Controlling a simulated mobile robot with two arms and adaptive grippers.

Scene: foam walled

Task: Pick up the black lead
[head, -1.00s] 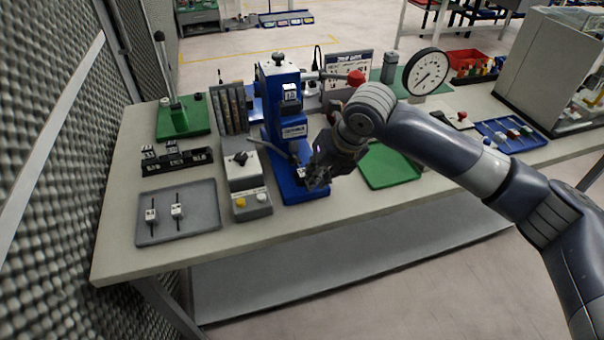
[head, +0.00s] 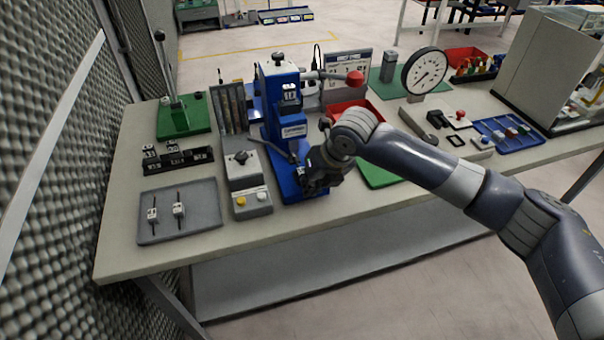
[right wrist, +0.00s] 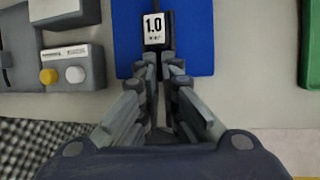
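A small dark piece with a white face marked 1.0 (right wrist: 154,28) shows in the right wrist view over the blue press base; I cannot tell whether it is the black lead. My right gripper (right wrist: 162,60) has its fingertips close together right at the near end of this piece. A narrow gap shows between the fingers, and I cannot tell whether they grip it. My left gripper is not in view.
A grey control box (head: 246,187) with a yellow button stands left of the press. A grey tray (head: 200,230) holds two small parts. A black rack (head: 190,160) with labelled pieces is behind it. A red bin (head: 345,107) and green mat (head: 375,174) lie right of the press.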

